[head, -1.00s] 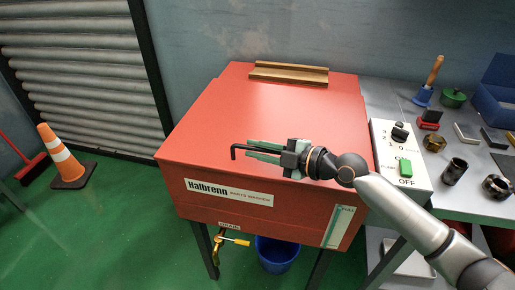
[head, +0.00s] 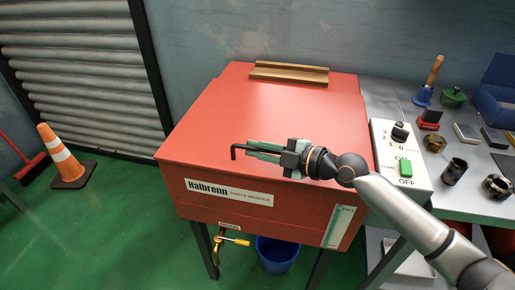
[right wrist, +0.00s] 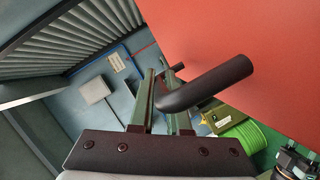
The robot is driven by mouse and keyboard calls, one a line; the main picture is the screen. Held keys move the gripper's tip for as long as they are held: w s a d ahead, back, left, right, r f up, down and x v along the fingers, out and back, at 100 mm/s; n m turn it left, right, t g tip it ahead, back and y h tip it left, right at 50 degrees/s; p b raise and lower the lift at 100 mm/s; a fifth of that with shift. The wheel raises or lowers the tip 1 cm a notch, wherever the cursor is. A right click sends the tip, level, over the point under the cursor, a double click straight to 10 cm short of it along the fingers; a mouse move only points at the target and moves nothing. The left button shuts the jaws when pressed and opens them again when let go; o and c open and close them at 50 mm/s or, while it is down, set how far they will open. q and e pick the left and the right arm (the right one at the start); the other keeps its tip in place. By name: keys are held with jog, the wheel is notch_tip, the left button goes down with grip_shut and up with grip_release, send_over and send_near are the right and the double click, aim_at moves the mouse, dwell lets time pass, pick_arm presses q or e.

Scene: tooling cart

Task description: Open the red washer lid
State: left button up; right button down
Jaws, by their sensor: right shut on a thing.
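The red washer lid (head: 270,110) lies flat and closed on the red washer body (head: 190,203) in the head view. It fills the upper right of the right wrist view (right wrist: 240,35). A black bar handle (head: 235,151) stands out at the lid's front. It also shows in the right wrist view (right wrist: 215,84), passing between the green fingers. My right gripper (head: 250,150) is shut on the handle, in front of the lid's front edge; its fingers also show up close in the right wrist view (right wrist: 163,75). My left gripper is not in view.
A wooden ledge piece (head: 288,73) sits at the lid's back. A switch panel (head: 410,180) and a bench with several small items stand right. A blue bucket (head: 277,255) and a yellow drain valve (head: 236,240) are below. An orange cone (head: 62,157) stands left.

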pick_arm(q)
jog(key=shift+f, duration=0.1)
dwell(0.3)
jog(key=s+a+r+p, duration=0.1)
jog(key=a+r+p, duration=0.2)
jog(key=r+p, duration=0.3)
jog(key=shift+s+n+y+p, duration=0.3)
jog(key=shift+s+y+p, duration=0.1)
jog(key=shift+p, duration=0.9)
pick_arm(e)
jog(key=w+d+r+m+g, duration=0.1)
jog(key=w+r, duration=0.4)
jog(key=r, duration=0.6)
jog(key=w+d+r+m+g, duration=0.1)
jog(key=w+r, duration=0.4)
jog(key=r, duration=0.6)
jog(key=shift+d+m+g, duration=0.3)
jog(key=shift+d+m, duration=0.35)
jog(key=shift+m, duration=0.45)
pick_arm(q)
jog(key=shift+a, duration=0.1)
